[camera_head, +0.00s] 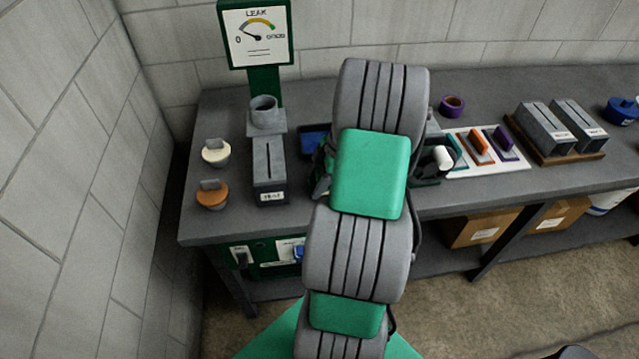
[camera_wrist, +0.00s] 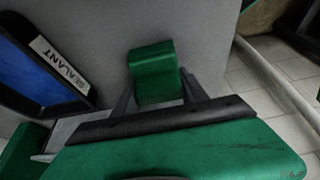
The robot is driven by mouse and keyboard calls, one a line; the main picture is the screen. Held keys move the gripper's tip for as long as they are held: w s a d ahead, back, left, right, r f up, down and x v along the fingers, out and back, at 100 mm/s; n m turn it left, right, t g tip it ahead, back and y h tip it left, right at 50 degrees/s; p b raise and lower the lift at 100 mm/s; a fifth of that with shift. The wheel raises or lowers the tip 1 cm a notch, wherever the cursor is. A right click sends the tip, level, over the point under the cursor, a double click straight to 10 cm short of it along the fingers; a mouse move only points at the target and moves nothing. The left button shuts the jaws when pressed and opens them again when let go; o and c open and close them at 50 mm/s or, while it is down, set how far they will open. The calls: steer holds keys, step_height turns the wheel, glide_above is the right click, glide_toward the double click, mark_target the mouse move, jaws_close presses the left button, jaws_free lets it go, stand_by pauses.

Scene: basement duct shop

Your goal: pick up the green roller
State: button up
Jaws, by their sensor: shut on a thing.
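The green roller (camera_wrist: 152,58) shows in the wrist view as a green piece with a rounded top, over the grey bench surface. My gripper (camera_wrist: 157,76) has one dark finger on each side of it and is shut on it. Whether the roller still touches the bench cannot be told. In the head view my arm hides the roller and most of my gripper.
A blue tray labelled sealant (camera_wrist: 50,68) lies close by, left of the roller in the wrist view. On the bench (camera_head: 226,224) stand a grey slotted box (camera_head: 269,180), a white board (camera_head: 459,169) with coloured tools, and a purple ring (camera_head: 452,101). A leak gauge (camera_head: 256,33) rises behind.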

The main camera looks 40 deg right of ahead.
mark_target(317, 176)
steer(key=shift+r, duration=0.1)
steer(key=shift+r+b, duration=0.25)
steer(key=shift+b, duration=0.05)
step_height(317, 176, up, 3)
steer(key=shift+s+d+f+b, duration=0.15)
steer(key=shift+b, duration=0.45)
steer(key=s+d+r+b, duration=0.1)
steer(key=s+r+b, duration=0.1)
steer(key=s+r, duration=0.7)
steer(key=s, duration=0.4)
steer(key=shift+s+r, duration=0.35)
